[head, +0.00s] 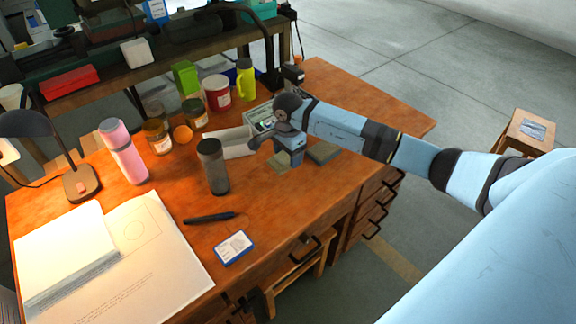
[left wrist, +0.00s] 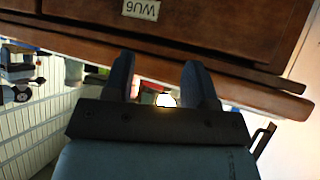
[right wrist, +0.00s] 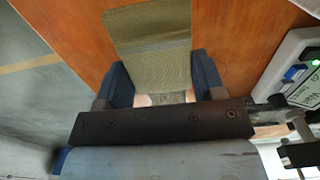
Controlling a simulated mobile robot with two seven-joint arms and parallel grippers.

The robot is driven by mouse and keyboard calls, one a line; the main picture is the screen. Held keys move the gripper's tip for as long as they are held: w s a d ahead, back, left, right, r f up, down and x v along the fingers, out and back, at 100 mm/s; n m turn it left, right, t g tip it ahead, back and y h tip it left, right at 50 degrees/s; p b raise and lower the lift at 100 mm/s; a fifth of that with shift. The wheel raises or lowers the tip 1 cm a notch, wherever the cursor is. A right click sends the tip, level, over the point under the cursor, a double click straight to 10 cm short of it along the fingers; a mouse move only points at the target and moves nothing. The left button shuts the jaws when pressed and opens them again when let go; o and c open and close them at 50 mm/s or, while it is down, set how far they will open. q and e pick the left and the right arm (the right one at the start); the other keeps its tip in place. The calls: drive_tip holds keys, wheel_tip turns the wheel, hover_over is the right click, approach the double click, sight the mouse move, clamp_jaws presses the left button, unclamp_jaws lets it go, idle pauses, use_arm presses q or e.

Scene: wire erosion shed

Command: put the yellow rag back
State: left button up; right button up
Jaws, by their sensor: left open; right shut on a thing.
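The yellow rag (right wrist: 152,45) looks dull olive-khaki in the right wrist view, a flat woven piece reaching out from between my right fingers over the wooden desk. My right gripper (right wrist: 165,92) is shut on the rag, low at the desk top; the gripped part is mostly hidden.
A dark tumbler (head: 212,168), pink bottle (head: 124,152) and several jars stand left. The desk's right end (head: 385,112) is clear.

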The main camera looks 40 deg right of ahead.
sight(288, 173)
wheel_tip(288, 173, down, 5)
idle(0.4)
drive_tip(key=shift+f+b, duration=0.2)
drive_tip(key=shift+b, duration=0.1)
drive_tip(key=o, duration=0.8)
drive_tip(key=shift+r, duration=0.1)
drive_tip(key=shift+o, duration=0.2)
drive_tip(key=shift+r, duration=0.1)
